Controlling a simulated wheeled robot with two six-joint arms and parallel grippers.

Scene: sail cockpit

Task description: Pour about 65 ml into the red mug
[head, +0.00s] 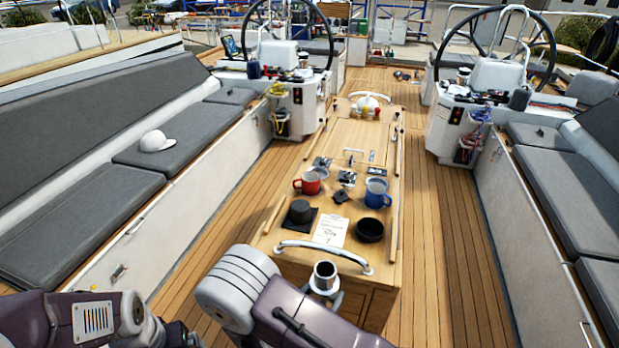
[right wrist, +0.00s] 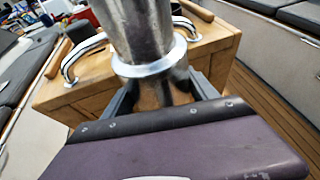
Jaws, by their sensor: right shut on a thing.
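The red mug (head: 308,184) stands upright on the wooden cockpit table (head: 358,160), left of a blue mug (head: 376,193). My right gripper (head: 326,296) is shut on a steel flask (head: 325,273) with an open, dark mouth. The flask is roughly upright at the near end of the table, well short of the red mug. In the right wrist view the fingers of my right gripper (right wrist: 168,98) close around the flask (right wrist: 142,35) just below its bright collar. The liquid inside the flask and mug cannot be made out. My left arm shows at lower left; its gripper is out of view.
A curved steel handrail (head: 322,250) crosses the table's near end. Small metal fittings (head: 347,178) sit near the mugs. Benches flank both sides.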

